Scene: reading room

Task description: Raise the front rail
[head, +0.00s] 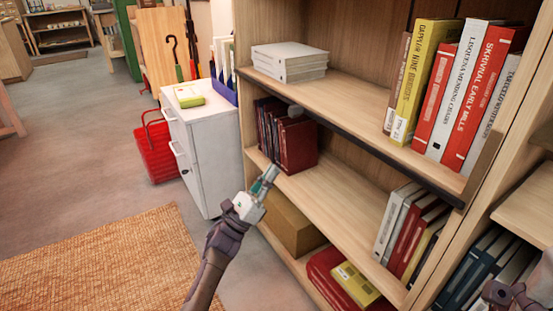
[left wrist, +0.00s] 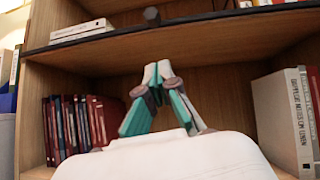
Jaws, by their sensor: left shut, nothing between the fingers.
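The front rail (head: 350,138) is a dark strip along the front edge of the book shelf, level with the board. It also crosses the top of the left wrist view (left wrist: 200,30). A grey knob (head: 295,111) sits near its left part, and a rounded grey piece (left wrist: 151,14) shows at the rail in the wrist view. My left gripper (head: 268,177) is shut and empty, below the rail and in front of the lower shelf. Its fingertips (left wrist: 155,70) point up, apart from the rail. My right gripper (head: 505,293) is partly visible at the bottom right; its jaws are unclear.
Upright books (head: 460,90) and a flat white stack (head: 290,62) rest on the upper shelf. Dark red books (head: 297,145) stand on the lower shelf, whose middle is free. A white cabinet (head: 205,150) and red basket (head: 153,150) stand left.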

